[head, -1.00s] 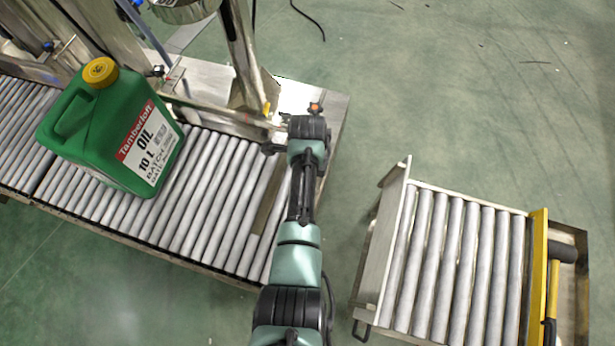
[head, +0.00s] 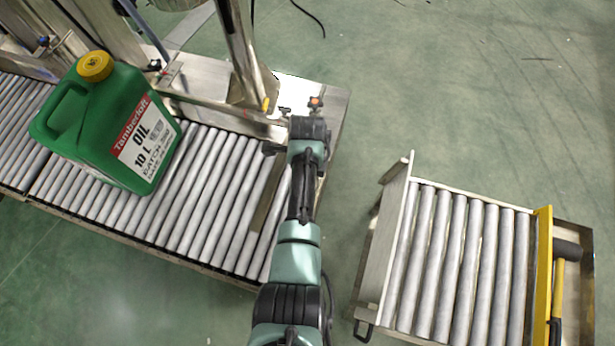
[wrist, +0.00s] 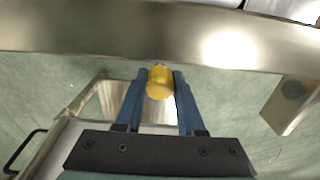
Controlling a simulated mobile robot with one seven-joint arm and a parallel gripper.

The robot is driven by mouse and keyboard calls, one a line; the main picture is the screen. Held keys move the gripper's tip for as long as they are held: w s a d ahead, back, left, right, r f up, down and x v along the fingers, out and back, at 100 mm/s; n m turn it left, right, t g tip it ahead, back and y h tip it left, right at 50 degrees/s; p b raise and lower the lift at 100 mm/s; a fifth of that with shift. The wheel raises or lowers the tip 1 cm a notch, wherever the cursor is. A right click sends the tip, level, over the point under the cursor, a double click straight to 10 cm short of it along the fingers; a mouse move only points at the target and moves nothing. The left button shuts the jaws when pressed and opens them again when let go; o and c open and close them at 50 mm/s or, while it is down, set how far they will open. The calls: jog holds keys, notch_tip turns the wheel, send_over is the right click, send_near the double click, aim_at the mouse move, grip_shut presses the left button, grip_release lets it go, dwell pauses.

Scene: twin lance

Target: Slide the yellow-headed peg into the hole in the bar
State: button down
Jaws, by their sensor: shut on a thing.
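The yellow-headed peg (wrist: 160,82) is between the two blue fingers of my gripper (wrist: 158,76) in the wrist view. The gripper is shut on its head. The metal bar (wrist: 75,28) runs across the top of the wrist view, just beyond the fingertips. The peg's shank and the hole are hidden, so I cannot tell whether the tip is in the bar. In the head view the bar (head: 215,110) runs along the far side of the roller conveyor, and my wrist hides the fingers and the peg.
A green oil jug (head: 105,125) with a yellow cap stands on the roller conveyor (head: 215,195). A metal post (head: 240,50) rises behind the bar. A roller cart (head: 455,265) with a yellow edge stands at the right. Open floor lies between conveyor and cart.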

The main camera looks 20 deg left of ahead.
jog(key=shift+f+b, duration=0.3)
jog(key=shift+f, duration=0.2)
jog(key=shift+c, duration=2.2)
grip_release()
notch_tip(320, 180, up, 13)
jog(key=p, duration=0.5)
jog(key=shift+p, duration=0.35)
